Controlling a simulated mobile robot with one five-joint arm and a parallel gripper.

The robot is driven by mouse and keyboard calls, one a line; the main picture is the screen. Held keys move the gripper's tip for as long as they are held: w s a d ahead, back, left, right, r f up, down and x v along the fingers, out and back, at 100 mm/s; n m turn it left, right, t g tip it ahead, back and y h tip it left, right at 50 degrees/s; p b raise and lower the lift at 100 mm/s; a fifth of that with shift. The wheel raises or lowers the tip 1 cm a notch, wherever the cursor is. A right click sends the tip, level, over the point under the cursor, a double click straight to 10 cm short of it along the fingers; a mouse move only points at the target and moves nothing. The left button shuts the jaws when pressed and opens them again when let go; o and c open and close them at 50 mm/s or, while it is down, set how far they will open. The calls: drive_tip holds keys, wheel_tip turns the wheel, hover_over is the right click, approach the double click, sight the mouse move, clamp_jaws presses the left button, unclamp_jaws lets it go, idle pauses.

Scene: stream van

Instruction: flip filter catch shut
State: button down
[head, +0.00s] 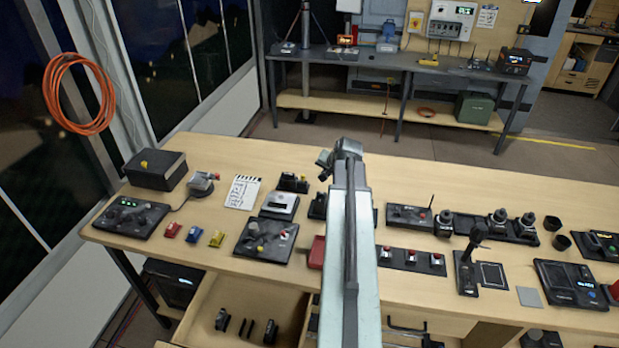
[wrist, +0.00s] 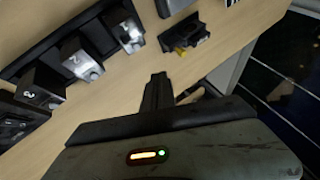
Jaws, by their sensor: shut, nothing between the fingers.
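My gripper (wrist: 159,84) is shut and empty in the wrist view, its dark fingertips over the wooden bench. In the head view my arm reaches across the bench and its far end hides what lies behind it. No part is clearly marked as the filter catch. A small black fitting with a yellow piece (wrist: 186,42) lies beyond the fingertips, apart from them. To the left is a black rail (wrist: 55,50) with several silver-faced blocks, one numbered 2 (wrist: 80,66). I cannot tell whether either carries the catch.
The wooden bench (head: 225,150) holds a black box (head: 157,170), a dial panel (head: 265,240), a switch panel (head: 410,262) and a joystick rail (head: 480,226). An open drawer (head: 200,315) with black clips sits below its front edge. Bare wood surrounds the fingertips.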

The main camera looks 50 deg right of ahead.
sight(303, 178)
drive_tip(key=b+x, duration=0.8)
drive_tip(key=x, duration=0.2)
drive_tip(key=shift+f+b, duration=0.4)
drive_tip(key=shift+f, duration=0.05)
drive_tip(key=w, duration=0.2)
drive_tip(key=shift+w+a+r+p, duration=0.3)
drive_tip(key=shift+a+r+p, duration=0.05)
drive_tip(key=shift+r+p, duration=0.05)
drive_tip(key=shift+w+a, duration=0.25)
drive_tip(key=shift+w, duration=0.4)
drive_tip(key=shift+w+a, duration=0.5)
drive_tip(key=shift+w, duration=0.25)
